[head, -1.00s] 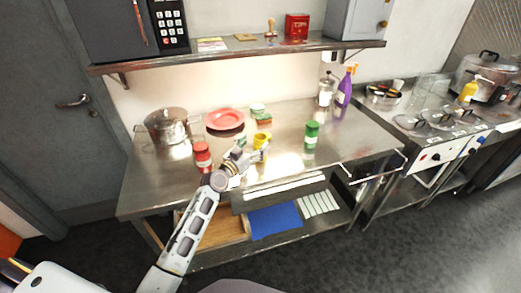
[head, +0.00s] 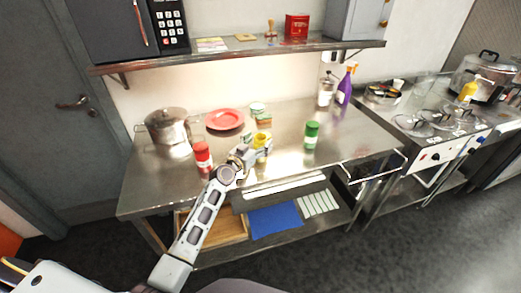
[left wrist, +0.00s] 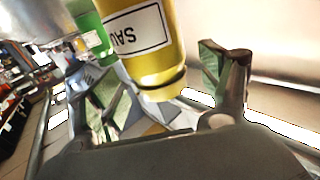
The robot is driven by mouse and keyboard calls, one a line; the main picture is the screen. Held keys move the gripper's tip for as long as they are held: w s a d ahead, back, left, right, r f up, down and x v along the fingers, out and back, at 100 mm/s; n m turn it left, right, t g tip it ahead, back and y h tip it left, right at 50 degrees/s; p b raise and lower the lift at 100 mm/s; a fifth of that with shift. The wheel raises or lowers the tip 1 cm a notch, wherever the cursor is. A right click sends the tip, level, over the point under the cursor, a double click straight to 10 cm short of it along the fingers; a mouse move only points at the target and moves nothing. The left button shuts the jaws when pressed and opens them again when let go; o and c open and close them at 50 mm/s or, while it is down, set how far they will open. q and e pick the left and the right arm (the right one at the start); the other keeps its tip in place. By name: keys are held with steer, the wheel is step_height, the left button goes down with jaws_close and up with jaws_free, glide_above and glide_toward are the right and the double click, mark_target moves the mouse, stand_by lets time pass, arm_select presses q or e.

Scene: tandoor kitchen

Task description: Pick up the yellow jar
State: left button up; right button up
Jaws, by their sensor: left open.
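The yellow jar (head: 262,138) stands on the steel table in the head view, partly hidden by my left gripper (head: 253,149). In the left wrist view the yellow jar (left wrist: 158,58) is large, with a white label reading "SAU". It sits in the space between the two spread fingers of my left gripper (left wrist: 165,78). The fingers are open, and a gap shows on the right side of the jar; contact on the left side is unclear. My right gripper is not in view.
A red jar (head: 203,157) stands left of my left gripper and a green jar (head: 311,135) to the right. Behind are a red plate (head: 225,119), a steel pot (head: 168,126) and stacked small tins (head: 259,110). A shelf (head: 240,55) runs above.

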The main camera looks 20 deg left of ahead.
arm_select(q)
steer(key=shift+x, duration=0.85)
steer(key=c, duration=1.6)
steer(key=shift+r, duration=0.15)
steer(key=shift+w+r, duration=0.1)
steer(key=shift+r, duration=0.05)
steer(key=shift+r+p, duration=0.3)
steer(key=shift+r, duration=0.25)
step_height(320, 180, up, 8)
steer(key=p, duration=0.1)
steer(key=shift+r, duration=0.25)
